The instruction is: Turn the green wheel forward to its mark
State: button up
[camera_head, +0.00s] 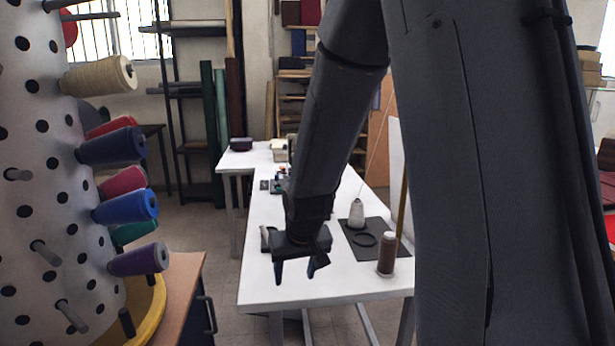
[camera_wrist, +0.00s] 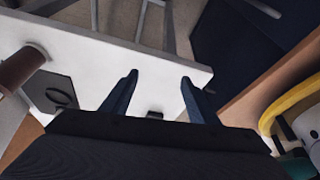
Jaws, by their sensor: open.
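No green wheel can be made out in either view. A tall white drum (camera_head: 40,190) with black holes and pegs stands at the left of the head view, carrying several thread cones. A green cone (camera_head: 133,233) sits low on it, partly hidden by a blue and a purple cone. The drum's round yellow base (camera_head: 150,310) also shows at the right edge of the wrist view (camera_wrist: 285,100). My gripper (camera_head: 298,274) points down above the white table, right of the drum and apart from it. In the wrist view its two fingers (camera_wrist: 159,79) are spread, with nothing between them.
The long white table (camera_head: 270,285) bears a dark mat (camera_head: 362,250), a pale cone (camera_head: 357,214) and a brown spool (camera_head: 387,255) right of my gripper. A wooden-topped cabinet (camera_head: 185,280) bears the drum. Floor shows between cabinet and table.

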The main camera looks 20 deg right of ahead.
jog(key=w+d+r+m+t+h+p, duration=0.1)
jog(key=w+d+t, duration=0.3)
jog(key=w+d, duration=0.4)
jog(key=w+d+r+m+t+h+p, duration=0.1)
jog(key=w+d, duration=0.6)
jog(key=w, duration=1.2)
jog(key=w+d+r+m+t+h+p, duration=0.1)
jog(key=w+d+r+t+p, duration=0.4)
jog(key=w, duration=0.8)
jog(key=shift+w+d+t+h, duration=0.25)
jog(key=shift+d+t+h, duration=0.55)
jog(key=shift+d+t, duration=0.85)
jog(key=shift+d, duration=0.15)
jog(key=c, duration=1)
jog(key=shift+f, duration=0.1)
jog(key=shift+c, duration=0.2)
jog(key=shift+b, duration=0.3)
